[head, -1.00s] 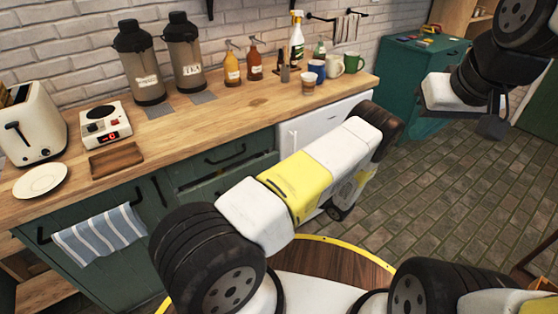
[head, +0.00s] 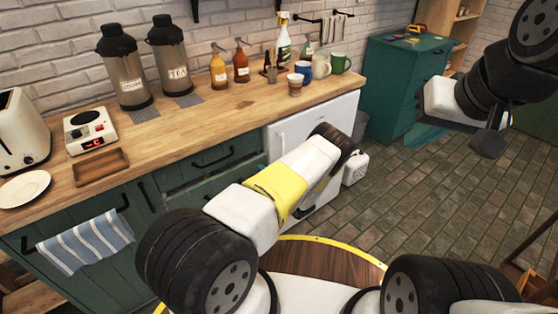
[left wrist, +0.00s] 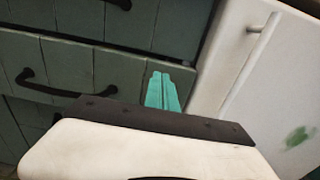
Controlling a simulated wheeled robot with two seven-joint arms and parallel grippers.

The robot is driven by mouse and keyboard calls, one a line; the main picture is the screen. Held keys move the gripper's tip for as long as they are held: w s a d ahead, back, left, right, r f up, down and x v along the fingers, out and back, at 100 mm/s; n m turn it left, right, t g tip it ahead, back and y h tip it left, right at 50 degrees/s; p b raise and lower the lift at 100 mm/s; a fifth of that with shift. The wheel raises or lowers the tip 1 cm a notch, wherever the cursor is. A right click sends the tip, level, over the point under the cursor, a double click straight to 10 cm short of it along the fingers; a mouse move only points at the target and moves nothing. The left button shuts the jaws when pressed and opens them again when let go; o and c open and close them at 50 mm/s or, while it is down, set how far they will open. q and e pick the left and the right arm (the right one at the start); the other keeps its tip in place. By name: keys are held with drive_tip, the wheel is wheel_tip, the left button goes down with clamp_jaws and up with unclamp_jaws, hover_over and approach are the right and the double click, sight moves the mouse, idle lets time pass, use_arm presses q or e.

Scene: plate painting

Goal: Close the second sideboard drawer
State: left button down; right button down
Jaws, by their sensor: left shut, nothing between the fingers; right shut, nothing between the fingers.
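The green sideboard (head: 95,262) runs under the wooden worktop. Its upper drawer (head: 240,149) and the second drawer below it show partly in the head view, behind my left arm. In the left wrist view the second drawer (left wrist: 75,62) has a dark handle (left wrist: 40,86); how far it stands out is hard to tell. My left gripper (left wrist: 163,92) has teal fingers, shut and empty, in front of that drawer's right end; contact cannot be told. The head view hides these fingers. My right gripper (head: 425,134) is shut and empty, over the floor near the teal cabinet.
A white fridge-like unit (head: 295,130) stands right of the drawers. A striped towel (head: 85,240) hangs on the left door. Flasks, bottles and mugs stand on the worktop (head: 190,130). A teal cabinet (head: 395,80) stands farther back. The tiled floor (head: 420,200) is open at right.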

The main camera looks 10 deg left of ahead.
sight(255, 162)
use_arm(q)
drive_tip(key=shift+x, duration=1.05)
drive_tip(key=x, duration=0.4)
drive_tip(key=shift+w+a, duration=0.2)
drive_tip(key=shift+a, duration=0.05)
drive_tip(key=shift+w+r, duration=0.15)
